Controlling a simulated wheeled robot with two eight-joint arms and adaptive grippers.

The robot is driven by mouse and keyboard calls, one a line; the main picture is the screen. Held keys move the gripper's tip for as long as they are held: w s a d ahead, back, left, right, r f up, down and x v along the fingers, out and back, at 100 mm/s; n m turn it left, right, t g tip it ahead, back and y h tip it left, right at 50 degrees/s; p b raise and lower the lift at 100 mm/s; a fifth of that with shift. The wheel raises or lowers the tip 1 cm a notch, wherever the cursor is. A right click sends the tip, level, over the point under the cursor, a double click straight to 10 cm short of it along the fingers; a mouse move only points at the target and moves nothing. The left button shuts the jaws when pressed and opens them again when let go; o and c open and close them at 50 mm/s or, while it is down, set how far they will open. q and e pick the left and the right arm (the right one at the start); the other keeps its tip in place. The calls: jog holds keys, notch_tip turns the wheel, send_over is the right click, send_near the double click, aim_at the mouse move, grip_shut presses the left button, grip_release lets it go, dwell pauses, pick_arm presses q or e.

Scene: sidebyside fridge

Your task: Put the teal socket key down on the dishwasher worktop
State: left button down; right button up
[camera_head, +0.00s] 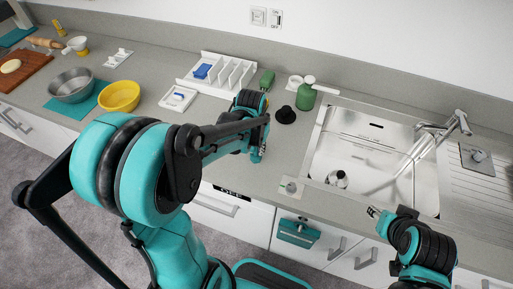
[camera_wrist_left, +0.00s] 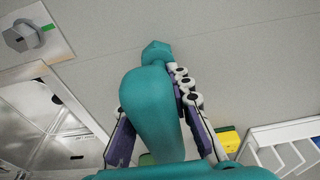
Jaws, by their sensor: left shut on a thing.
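My left gripper (camera_head: 258,154) is low over the grey worktop (camera_head: 225,172), left of the sink. In the left wrist view, its fingers (camera_wrist_left: 160,125) are shut on the teal socket key (camera_wrist_left: 148,88), which has a wide rounded body and a narrow hexagonal end. That end points away from the wrist, over bare worktop. I cannot tell whether the key touches the surface. In the head view the key is hard to tell from my teal gripper. The dishwasher front (camera_head: 232,214) is below the worktop edge. My right gripper (camera_head: 375,212) is by the sink's front edge; its jaws are too small to read.
A plate with a hex knob (camera_head: 290,187) lies near the front edge, left of the sink (camera_head: 372,160). A white rack (camera_head: 216,74), green bottle (camera_head: 306,96) and black knob-like item (camera_head: 285,115) stand behind. A yellow bowl (camera_head: 119,97) is further left.

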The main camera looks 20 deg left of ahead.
pick_arm(q)
jog(key=c, duration=1.4)
grip_release()
jog(key=shift+o, duration=0.2)
